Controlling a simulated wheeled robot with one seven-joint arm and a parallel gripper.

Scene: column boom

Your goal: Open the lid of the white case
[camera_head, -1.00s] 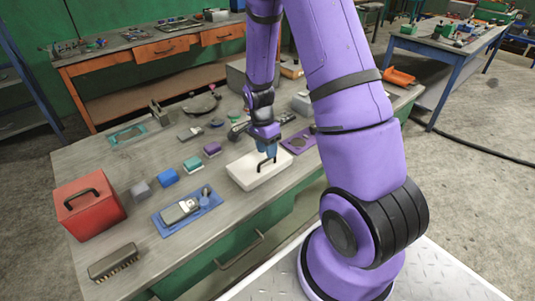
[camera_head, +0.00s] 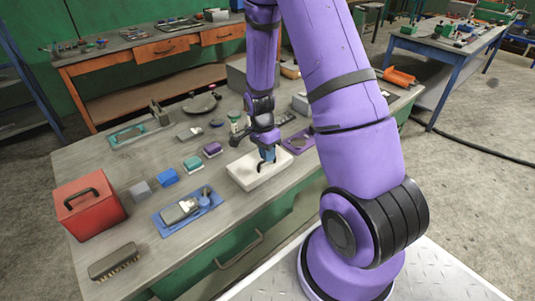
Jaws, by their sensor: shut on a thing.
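The white case (camera_head: 245,172) lies on the workbench, right of the middle of its top. A dark handle (camera_head: 262,168) stands on the case's top. My gripper (camera_head: 267,158) points down over the case and is shut on the handle. The fingers hide part of the handle. The lid looks closed, and its seam is too small to make out.
A blue tray (camera_head: 164,227) with a grey device lies left of the case. Small teal (camera_head: 193,165) and purple (camera_head: 212,150) blocks stand behind left. A red box (camera_head: 88,205) and a brush (camera_head: 114,263) are at the bench's left end. A purple plate (camera_head: 299,141) lies right of the case.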

